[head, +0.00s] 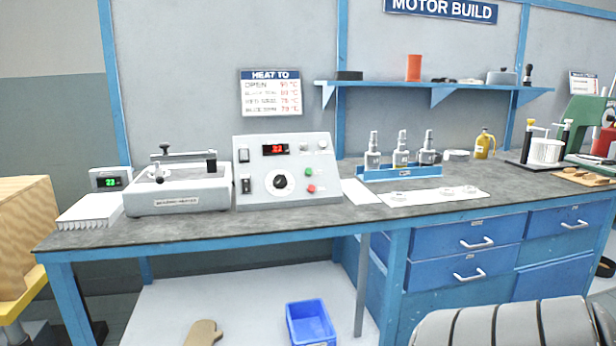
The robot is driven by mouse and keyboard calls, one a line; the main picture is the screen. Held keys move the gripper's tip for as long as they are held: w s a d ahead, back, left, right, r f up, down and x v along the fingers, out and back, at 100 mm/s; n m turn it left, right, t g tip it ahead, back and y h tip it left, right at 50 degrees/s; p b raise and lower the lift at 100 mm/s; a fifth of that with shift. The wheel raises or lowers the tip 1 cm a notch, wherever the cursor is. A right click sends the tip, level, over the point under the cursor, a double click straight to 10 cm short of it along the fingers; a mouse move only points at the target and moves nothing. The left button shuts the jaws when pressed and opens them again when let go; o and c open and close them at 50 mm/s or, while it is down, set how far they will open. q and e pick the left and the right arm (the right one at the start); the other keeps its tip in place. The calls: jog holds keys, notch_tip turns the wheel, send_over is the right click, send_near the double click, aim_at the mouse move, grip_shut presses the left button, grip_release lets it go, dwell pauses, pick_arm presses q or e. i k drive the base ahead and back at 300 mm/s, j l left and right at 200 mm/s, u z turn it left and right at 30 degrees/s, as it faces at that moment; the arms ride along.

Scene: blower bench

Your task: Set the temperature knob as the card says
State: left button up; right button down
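The temperature knob (280,182) is a round black dial with a light pointer mark, on the sloped front of a grey control box (262,203) on the bench. A red display (275,150) above it seems to read in the low twenties. The card (270,92) hangs on the wall above the box. It is headed "HEAT TO" and lists several red °C values; the row names and exact numbers are too blurred to read surely. Neither of my grippers is in view.
Left of the box stands a bearing heater (178,202) with a small green-lit meter (110,180) and a white ribbed block (90,212). On its right lie a white sheet (360,191) and a blue rack (400,173) with several metal parts. The bench front edge is clear.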

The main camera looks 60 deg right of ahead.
aim_at(280, 182)
jog(key=z, duration=1.7)
